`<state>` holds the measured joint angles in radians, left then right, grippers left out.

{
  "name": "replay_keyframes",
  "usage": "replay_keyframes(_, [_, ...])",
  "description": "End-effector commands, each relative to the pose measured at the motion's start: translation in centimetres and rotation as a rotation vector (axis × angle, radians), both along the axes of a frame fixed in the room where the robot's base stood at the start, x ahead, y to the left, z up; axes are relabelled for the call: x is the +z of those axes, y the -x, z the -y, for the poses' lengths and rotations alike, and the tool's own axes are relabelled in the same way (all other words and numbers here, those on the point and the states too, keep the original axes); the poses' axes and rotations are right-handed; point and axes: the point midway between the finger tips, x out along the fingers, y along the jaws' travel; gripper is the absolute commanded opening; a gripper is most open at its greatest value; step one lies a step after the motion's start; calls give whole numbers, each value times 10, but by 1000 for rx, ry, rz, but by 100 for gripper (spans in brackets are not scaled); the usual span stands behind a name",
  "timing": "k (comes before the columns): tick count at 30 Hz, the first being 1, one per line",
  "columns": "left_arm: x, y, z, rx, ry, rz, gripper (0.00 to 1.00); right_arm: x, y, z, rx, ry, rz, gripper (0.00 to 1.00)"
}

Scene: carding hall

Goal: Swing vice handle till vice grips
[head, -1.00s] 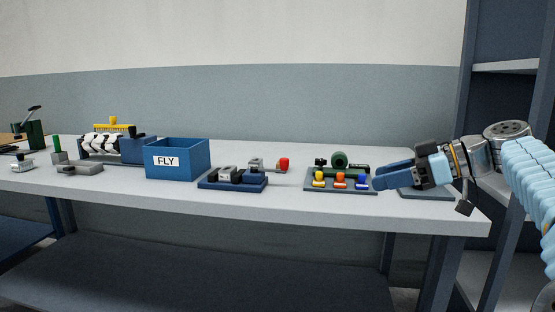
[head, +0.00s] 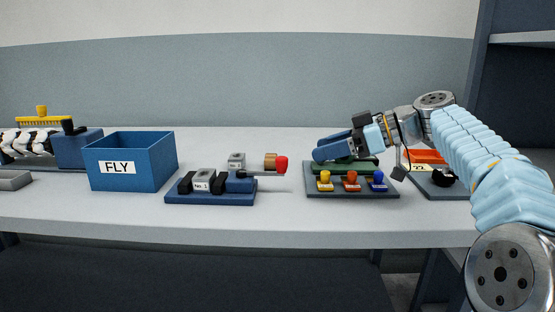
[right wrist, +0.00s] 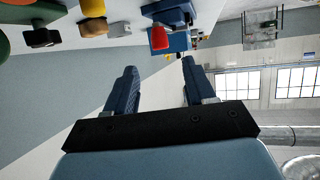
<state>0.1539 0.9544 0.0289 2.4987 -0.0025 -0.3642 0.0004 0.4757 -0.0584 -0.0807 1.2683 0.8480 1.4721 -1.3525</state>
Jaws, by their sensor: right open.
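The vice (head: 238,199) is a blue base with black jaws on the bench, with a grey block (head: 203,181) marked "No." between the jaws. I cannot tell whether the jaws press on the block. Its handle (head: 262,174) sticks out to the right and ends in a red knob (head: 281,166). My right gripper (head: 333,150) is above the panel with coloured knobs, to the right of the handle and apart from it. In the right wrist view the gripper (right wrist: 157,70) is open and empty, with the red knob (right wrist: 159,39) ahead between its fingers. My left gripper is out of view.
A blue box labelled FLY (head: 130,164) stands left of the vice. A panel with yellow, red and blue knobs (head: 352,193) lies right of it. A small grey block (head: 236,160) and a brown cylinder (head: 270,160) are behind. The bench between vice and panel is clear.

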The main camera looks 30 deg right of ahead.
Motion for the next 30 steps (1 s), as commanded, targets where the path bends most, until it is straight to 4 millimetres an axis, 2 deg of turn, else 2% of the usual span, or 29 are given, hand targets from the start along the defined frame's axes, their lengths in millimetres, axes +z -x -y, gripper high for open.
replay_keyframes(9, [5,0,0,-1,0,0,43,-28,-49,-47,4,-1,-3,54])
replay_keyframes(15, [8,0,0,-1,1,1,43,-38,-68,-64,1,-1,-1,54])
replay_keyframes(26, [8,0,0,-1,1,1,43,-42,-73,-69,0,-1,1,54])
replay_keyframes(27, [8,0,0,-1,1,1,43,-42,-73,-69,0,-1,1,53])
replay_keyframes(30, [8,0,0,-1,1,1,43,-42,-73,-69,0,-1,1,37])
